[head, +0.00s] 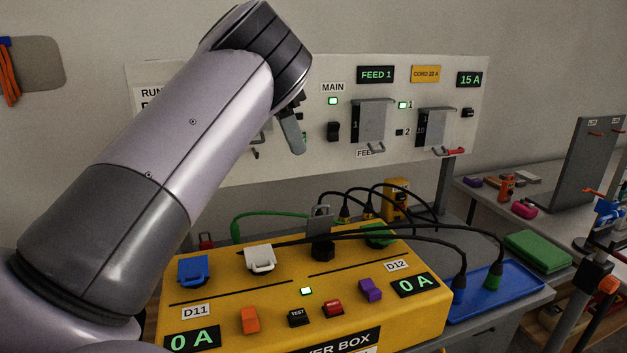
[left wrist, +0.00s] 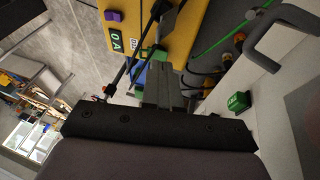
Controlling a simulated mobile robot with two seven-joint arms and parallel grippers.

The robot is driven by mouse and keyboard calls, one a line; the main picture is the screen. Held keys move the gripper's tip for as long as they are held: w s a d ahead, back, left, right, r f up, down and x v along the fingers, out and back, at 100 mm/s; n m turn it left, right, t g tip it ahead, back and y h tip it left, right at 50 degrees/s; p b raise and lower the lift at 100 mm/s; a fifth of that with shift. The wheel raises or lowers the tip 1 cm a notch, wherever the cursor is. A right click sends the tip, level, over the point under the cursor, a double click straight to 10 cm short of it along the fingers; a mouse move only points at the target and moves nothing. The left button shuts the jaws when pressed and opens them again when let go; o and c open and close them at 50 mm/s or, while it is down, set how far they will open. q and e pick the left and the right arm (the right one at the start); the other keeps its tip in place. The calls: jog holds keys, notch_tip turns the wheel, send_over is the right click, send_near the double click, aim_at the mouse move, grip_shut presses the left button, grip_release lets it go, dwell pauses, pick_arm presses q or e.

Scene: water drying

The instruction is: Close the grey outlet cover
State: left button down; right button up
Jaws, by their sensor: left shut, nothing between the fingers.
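The grey outlet cover (head: 320,220) stands upright, open, at the back of the yellow power box (head: 230,300). A black round outlet or plug (head: 322,249) sits just in front of it. My left gripper (head: 291,135) is above and behind the box, in front of the white wall panel, higher than the grey cover and apart from it. Its fingers are shut and empty; they also show in the left wrist view (left wrist: 165,85). The forearm hides part of the panel. My right gripper is not in view.
A blue cover (head: 193,270), a white cover (head: 261,258) and a green cover (head: 378,236) are also on the box. Black cables (head: 420,238) arch over its back right to a blue tray (head: 520,288). The wall panel (head: 300,80) carries switches and hooked handles.

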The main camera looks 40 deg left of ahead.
pick_arm(q)
send_near(319, 220)
jog(key=w+d+f, duration=0.1)
jog(key=w+f, duration=0.1)
jog(key=shift+s+d+f+b, duration=0.15)
jog(key=shift+d+f+b, duration=0.1)
jog(key=shift+d+b, duration=0.15)
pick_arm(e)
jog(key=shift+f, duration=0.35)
